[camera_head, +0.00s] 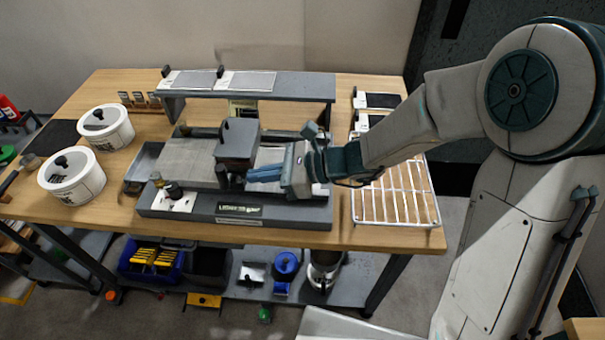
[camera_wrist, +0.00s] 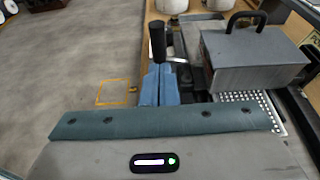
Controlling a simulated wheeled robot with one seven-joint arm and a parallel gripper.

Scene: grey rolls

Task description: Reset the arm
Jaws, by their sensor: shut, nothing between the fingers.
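My gripper (camera_head: 264,173) shows in the head view at the end of my arm, which reaches in from the right. Its blue fingers are shut and hold nothing. They are above the grey machine (camera_head: 285,212) on the table, just right of its dark grey block (camera_head: 238,140). In the wrist view the blue fingers (camera_wrist: 159,85) lie together, with a black upright handle (camera_wrist: 157,42) beyond their tips. The grey block with a black carrying handle (camera_wrist: 252,62) is to their right in that view. Whether the fingers touch anything cannot be told.
A grey shelf (camera_head: 300,88) stands behind the machine. Two white lidded tubs (camera_head: 75,180) stand at the table's left. A wire rack (camera_head: 400,207) lies on the right under my arm. A lower shelf holds a blue bin (camera_head: 150,262). Open floor (camera_wrist: 60,70) shows left in the wrist view.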

